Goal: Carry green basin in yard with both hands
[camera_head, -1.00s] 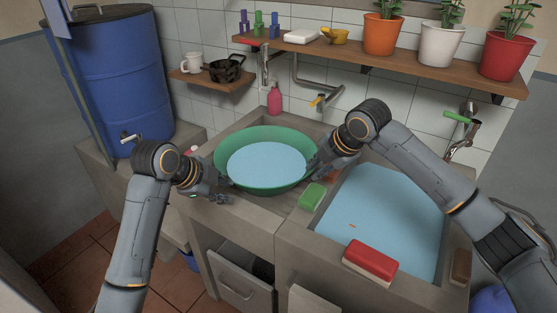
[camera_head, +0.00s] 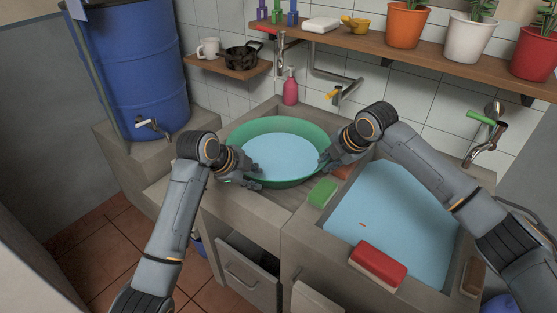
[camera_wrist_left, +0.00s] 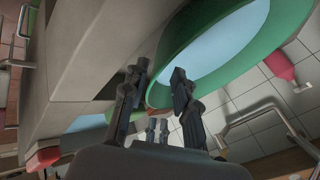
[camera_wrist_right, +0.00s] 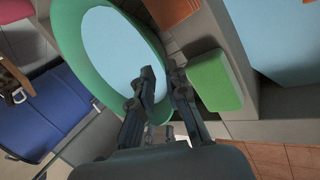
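The green basin (camera_head: 246,132) stands on the left part of the stone sink counter, filled with light blue water. My left gripper (camera_head: 250,178) is at the basin's left front rim. In the left wrist view its fingers (camera_wrist_left: 160,76) are apart, with the green rim (camera_wrist_left: 250,75) close by them. My right gripper (camera_head: 326,162) is at the basin's right rim. In the right wrist view its fingers (camera_wrist_right: 163,75) are apart, with the rim (camera_wrist_right: 80,70) at them. I cannot tell whether any finger touches the basin.
A green sponge (camera_head: 322,193) and a water-filled sink (camera_head: 385,210) lie right of the basin. A red brush-like block (camera_head: 378,264) rests on the sink edge. A pink bottle (camera_head: 290,90) and yellow-handled tap (camera_head: 334,93) are behind. A blue barrel (camera_head: 135,70) stands left.

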